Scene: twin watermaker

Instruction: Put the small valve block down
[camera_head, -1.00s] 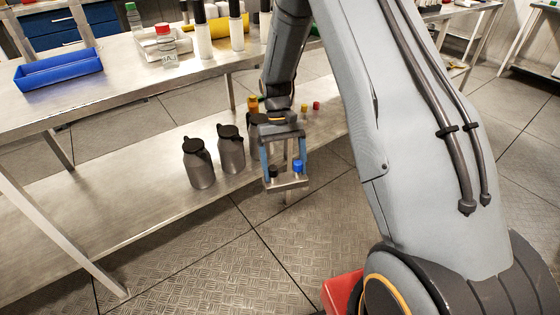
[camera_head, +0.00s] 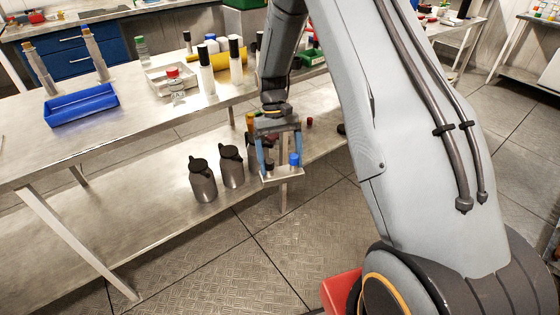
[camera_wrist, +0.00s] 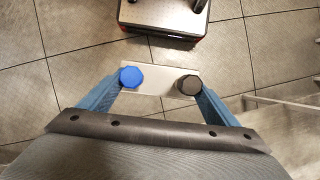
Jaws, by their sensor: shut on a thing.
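The small valve block (camera_head: 282,176) is a pale metal bar with a blue knob and a black knob on top. My gripper (camera_head: 282,162) is shut on it and holds it in the air, in front of the steel bench, over or near the edge of the lower shelf. In the wrist view the block (camera_wrist: 155,83) lies between the blue fingers of my gripper (camera_wrist: 160,84), with the blue knob at the left finger and the black knob at the right finger. Bare floor shows beneath it there.
The steel bench top (camera_head: 130,115) carries a blue tray (camera_head: 82,105), a white tray (camera_head: 160,78) and several bottles. Two dark jugs (camera_head: 202,180) (camera_head: 232,166) stand on the lower shelf (camera_head: 120,205), left of my gripper. The bench top's front strip has bare room.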

